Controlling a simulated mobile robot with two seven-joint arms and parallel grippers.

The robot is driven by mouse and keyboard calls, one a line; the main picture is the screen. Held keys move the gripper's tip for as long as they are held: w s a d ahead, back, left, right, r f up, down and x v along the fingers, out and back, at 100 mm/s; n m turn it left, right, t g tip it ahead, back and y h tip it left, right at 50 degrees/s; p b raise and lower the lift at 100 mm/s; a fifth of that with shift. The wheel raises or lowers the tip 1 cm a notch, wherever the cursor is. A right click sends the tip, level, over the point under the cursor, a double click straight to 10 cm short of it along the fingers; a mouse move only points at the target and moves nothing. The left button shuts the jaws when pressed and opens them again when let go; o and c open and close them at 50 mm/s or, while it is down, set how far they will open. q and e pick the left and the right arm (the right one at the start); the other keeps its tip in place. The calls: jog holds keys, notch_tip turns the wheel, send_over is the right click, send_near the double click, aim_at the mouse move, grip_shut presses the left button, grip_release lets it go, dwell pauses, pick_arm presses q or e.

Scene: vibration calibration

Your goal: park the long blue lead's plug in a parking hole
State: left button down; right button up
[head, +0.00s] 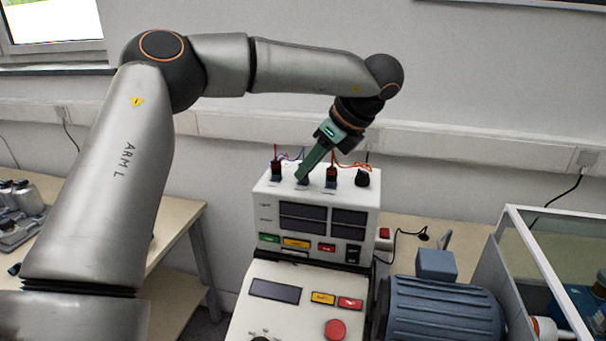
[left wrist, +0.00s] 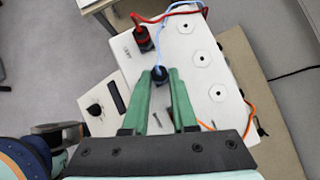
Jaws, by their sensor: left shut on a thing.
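My left gripper (head: 301,176) reaches down from the upper right to the top of the white instrument box (head: 263,190). Its green fingers show in the left wrist view (left wrist: 161,78), shut on a dark blue plug (left wrist: 160,73). A light blue lead (left wrist: 163,28) runs from this plug. The plug (head: 303,181) is at the box top; whether it is seated in a socket cannot be told. A row of round white fittings with dark centre holes, such as this hole (left wrist: 203,58), lies beside it, apparently empty. My right gripper is not in view.
A red-lead plug (left wrist: 142,38) stands close beside the held plug. An orange-lead plug (head: 331,176) and a black knob (head: 362,178) stand farther right on the box. A control console (head: 265,315), blue motor (head: 440,310) and glass-sided enclosure (head: 545,270) are in front and right.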

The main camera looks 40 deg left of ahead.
pick_arm(q)
jog(key=shift+r+p, duration=0.3)
jog(key=shift+r, duration=0.2)
dwell(0.5)
jog(key=shift+r+p, duration=1.45)
jog(key=shift+r, duration=0.3)
jog(key=w+a, duration=0.1)
jog(key=a, duration=0.1)
jog(key=w+a+p, duration=0.1)
jog(key=a, duration=0.2)
jog(key=w+a, duration=0.1)
jog(key=a, duration=0.2)
jog(key=shift+w+a+p, duration=0.1)
jog(key=shift+a+p, duration=0.05)
jog(key=shift+p, duration=0.2)
notch_tip(320, 180, down, 2)
jog(key=shift+f+b, duration=0.2)
jog(key=shift+b, duration=1)
jog(key=shift+f+b, duration=0.35)
jog(key=shift+f, duration=0.15)
jog(key=shift+f+n, duration=0.3)
jog(key=shift+f, duration=0.05)
jog(key=shift+p, duration=0.3)
